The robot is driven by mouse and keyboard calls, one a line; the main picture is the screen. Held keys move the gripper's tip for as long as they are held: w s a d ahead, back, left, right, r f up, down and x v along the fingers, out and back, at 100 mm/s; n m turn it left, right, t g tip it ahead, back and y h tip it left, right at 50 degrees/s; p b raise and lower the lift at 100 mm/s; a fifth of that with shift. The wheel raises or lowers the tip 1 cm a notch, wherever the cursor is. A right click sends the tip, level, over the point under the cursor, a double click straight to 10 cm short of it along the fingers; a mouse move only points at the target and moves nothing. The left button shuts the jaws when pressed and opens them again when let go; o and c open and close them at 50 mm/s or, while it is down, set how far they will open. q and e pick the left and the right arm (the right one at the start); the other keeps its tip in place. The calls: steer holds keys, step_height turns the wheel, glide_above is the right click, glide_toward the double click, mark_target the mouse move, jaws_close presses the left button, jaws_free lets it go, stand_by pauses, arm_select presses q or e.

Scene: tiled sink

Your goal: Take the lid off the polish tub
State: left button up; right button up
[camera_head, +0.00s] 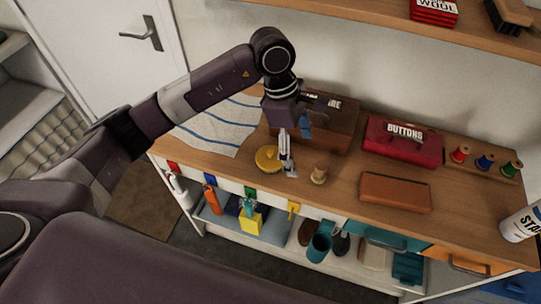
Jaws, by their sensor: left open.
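A small round yellow tub (267,159), which looks like the polish tub, sits on the wooden counter near its front edge, left of the middle. Its top is yellow; the seam between lid and tub is too small to make out. My left gripper (289,172) points down at the tub's right side, with its fingers open and close to the rim. I cannot tell whether a finger touches it. The gripper hides part of the tub's right edge. My right gripper is not in view.
A wooden spool (319,174) stands just right of the gripper. Behind are a brown wooden box (335,133) and a striped cloth (222,128). A red buttons box (402,145), a brown case (396,191) and thread spools (485,161) lie to the right. A shelf (350,25) runs above.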

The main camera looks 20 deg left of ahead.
mark_target(270, 151)
arm_select(q)
steer(key=a+y, duration=0.1)
steer(key=a, duration=0.1)
steer(key=w+a+y, duration=0.1)
steer(key=a, duration=0.2)
steer(key=w+a+y, duration=0.1)
steer(key=a, duration=0.2)
steer(key=shift+r, duration=0.4)
steer(key=shift+a+f, duration=0.1)
steer(key=shift+f, duration=0.15)
steer(key=shift+f+p, duration=0.6)
steer(key=shift+f, duration=0.3)
step_height(270, 151, down, 5)
steer(key=p, duration=0.2)
steer(key=shift+w+r+p, duration=0.1)
steer(key=shift+p, duration=0.3)
steer(key=shift+f, duration=0.3)
steer(key=c, duration=1)
steer(key=shift+r, duration=0.1)
steer(key=shift+c, duration=0.2)
